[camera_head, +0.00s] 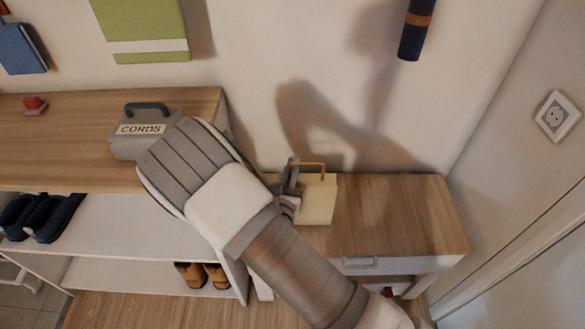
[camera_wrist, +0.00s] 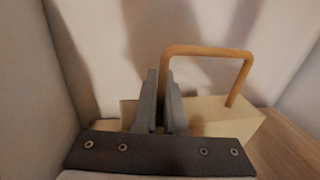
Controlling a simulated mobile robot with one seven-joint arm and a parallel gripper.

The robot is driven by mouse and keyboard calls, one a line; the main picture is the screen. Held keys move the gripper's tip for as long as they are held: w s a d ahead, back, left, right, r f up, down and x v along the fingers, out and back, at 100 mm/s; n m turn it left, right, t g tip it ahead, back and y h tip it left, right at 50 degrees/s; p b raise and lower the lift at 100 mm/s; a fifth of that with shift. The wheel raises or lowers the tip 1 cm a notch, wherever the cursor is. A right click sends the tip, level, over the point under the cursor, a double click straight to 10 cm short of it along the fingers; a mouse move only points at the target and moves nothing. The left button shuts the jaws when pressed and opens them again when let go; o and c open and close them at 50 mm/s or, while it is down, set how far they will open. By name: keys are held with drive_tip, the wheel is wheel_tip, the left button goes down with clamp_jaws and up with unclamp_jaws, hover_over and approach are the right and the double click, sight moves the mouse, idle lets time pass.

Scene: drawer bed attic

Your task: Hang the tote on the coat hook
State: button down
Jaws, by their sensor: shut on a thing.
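The tote is a small cream box-like bag (camera_head: 318,203) with a tan loop handle. It is at the low wooden cabinet top, near the wall; I cannot tell whether it rests there or is slightly raised. My gripper (camera_head: 291,178) is at its left side, shut on the handle's left leg. In the wrist view my gripper (camera_wrist: 161,75) has its two grey fingers close together at that leg, with the tote (camera_wrist: 235,122) behind and to the right. My arm hides part of the cabinet. No bare coat hook is clearly visible.
A grey case labelled CORDS (camera_head: 140,145) stands on the higher shelf unit left of my arm. A green item (camera_head: 145,25), a blue item (camera_head: 22,50) and a dark blue item with a tan band (camera_head: 414,30) hang on the wall. The cabinet top (camera_head: 400,210) is clear on the right.

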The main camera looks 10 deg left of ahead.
drive_tip(key=shift+f, duration=0.1)
drive_tip(key=c, duration=1.4)
unclamp_jaws()
drive_tip(key=o, duration=0.4)
drive_tip(key=shift+r, duration=0.2)
drive_tip(key=s, duration=0.4)
drive_tip(key=s+p, duration=0.1)
drive_tip(key=s, duration=0.3)
drive_tip(key=s+p, duration=0.1)
drive_tip(key=s, duration=0.3)
drive_tip(key=shift+d, duration=0.25)
